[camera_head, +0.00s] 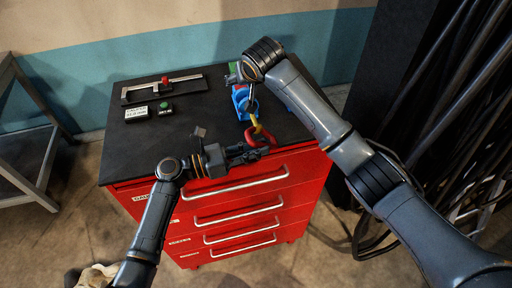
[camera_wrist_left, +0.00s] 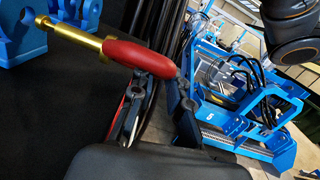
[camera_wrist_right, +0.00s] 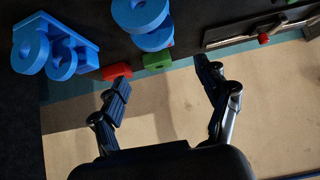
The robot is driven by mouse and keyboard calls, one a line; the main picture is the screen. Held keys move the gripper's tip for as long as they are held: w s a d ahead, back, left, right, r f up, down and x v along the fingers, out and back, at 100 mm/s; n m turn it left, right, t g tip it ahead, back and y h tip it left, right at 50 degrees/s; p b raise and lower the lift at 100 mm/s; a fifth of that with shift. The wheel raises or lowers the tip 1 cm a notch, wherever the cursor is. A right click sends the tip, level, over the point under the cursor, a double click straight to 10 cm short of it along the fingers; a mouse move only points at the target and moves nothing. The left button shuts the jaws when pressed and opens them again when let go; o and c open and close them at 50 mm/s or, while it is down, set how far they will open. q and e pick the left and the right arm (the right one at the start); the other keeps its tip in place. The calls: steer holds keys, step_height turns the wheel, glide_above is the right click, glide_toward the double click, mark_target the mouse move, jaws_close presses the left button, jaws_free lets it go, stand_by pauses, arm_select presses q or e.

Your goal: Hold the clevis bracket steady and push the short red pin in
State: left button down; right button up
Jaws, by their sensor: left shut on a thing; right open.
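My left gripper (camera_head: 258,148) is at the front right of the cabinet top. It is shut on the red grip (camera_wrist_left: 138,57) of a pin with a brass shaft (camera_wrist_left: 75,35), which also shows in the head view (camera_head: 256,126). The shaft points at a blue clevis bracket (camera_wrist_left: 17,40); its tip overlaps that bracket in the left wrist view, and I cannot tell whether it is in a hole. Blue bracket parts (camera_head: 241,98) show in the head view. My right gripper (camera_wrist_right: 163,75) is open and empty, beyond the blue pieces, with its fingers apart.
The red cabinet (camera_head: 240,205) has a black top (camera_head: 190,135). A red block (camera_wrist_right: 117,70) and a green block (camera_wrist_right: 157,62) lie near the blue pieces. The top's middle left is clear.

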mark_target(241, 87)
steer(key=x, duration=1.1)
steer(key=shift+s, duration=0.1)
jaws_close()
stand_by(0.3)
stand_by(0.5)
arm_select(q)
steer(key=shift+r, duration=0.1)
arm_select(e)
steer(key=shift+f, duration=0.1)
stand_by(0.9)
arm_select(q)
steer(key=shift+w, duration=0.15)
stand_by(0.3)
